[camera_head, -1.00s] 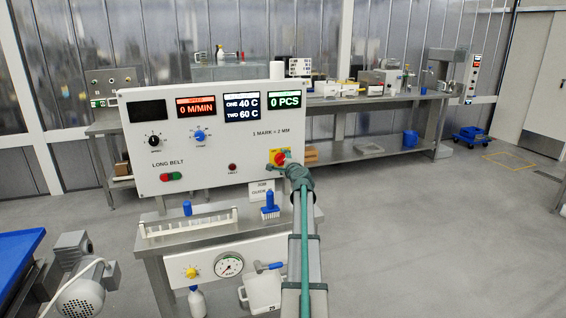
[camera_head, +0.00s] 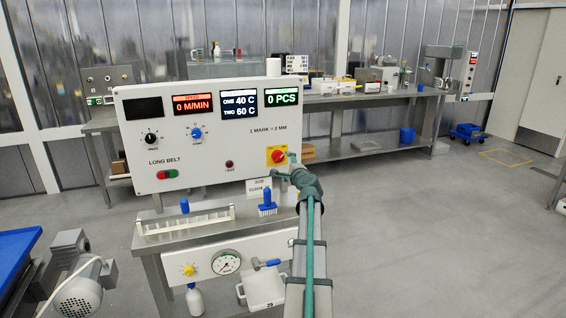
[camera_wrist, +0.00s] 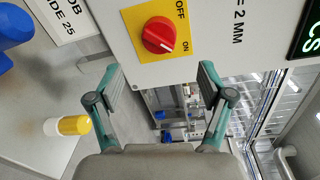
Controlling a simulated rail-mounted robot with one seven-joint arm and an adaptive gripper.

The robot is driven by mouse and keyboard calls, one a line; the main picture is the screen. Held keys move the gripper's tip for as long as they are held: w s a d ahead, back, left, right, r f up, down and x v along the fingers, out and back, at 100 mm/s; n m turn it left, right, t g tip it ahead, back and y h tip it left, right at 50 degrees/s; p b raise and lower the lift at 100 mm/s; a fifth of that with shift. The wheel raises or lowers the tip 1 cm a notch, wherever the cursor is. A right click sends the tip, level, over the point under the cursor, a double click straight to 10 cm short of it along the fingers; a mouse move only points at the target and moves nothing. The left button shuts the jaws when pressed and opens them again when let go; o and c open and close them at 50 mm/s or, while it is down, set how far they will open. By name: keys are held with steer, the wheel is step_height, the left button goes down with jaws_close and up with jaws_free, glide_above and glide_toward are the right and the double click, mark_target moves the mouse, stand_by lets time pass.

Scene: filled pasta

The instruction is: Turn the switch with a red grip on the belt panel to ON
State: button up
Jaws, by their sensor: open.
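The switch with a red grip (camera_head: 279,157) sits on a yellow plate at the lower right of the white belt panel (camera_head: 205,145). In the wrist view the red grip (camera_wrist: 158,35) shows at the top middle, with OFF and ON printed to its right. My gripper (camera_head: 284,167) is just below and in front of the switch. In the wrist view my gripper (camera_wrist: 160,75) is open and empty, its fingers apart and below the grip, not around it.
The panel holds a black knob (camera_head: 150,138), a blue knob (camera_head: 196,133) and red and green buttons (camera_head: 167,174). A blue-handled brush (camera_head: 267,203) and a white rack (camera_head: 185,222) stand on the shelf below. Open floor lies to the right.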

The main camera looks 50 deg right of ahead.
steer(key=v, duration=0.3)
steer(key=shift+s+a, duration=0.1)
stand_by(0.3)
